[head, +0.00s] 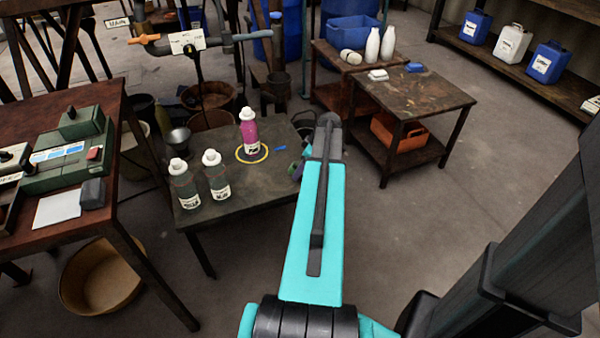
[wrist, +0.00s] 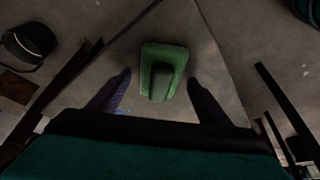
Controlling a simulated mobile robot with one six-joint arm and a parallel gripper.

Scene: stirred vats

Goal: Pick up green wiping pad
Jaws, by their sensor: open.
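The green wiping pad (wrist: 163,57) shows in the wrist view, a green block with a raised grip on top, near the middle of the picture. My gripper (wrist: 160,77) is open, with one finger to the left of the pad and one to the right. A gap shows on each side, and I cannot tell how far the pad is below the fingertips. In the head view my turquoise arm covers most of the gripper, and I cannot make out the pad clearly.
A low dark table (head: 255,190) carries two grey-green bottles (head: 217,176) and a magenta bottle (head: 249,132) by a yellow ring. A small brown table (head: 425,95) stands to the right of my arm. A red-brown bench (head: 60,105) is at left. Open floor (head: 400,240) lies at right.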

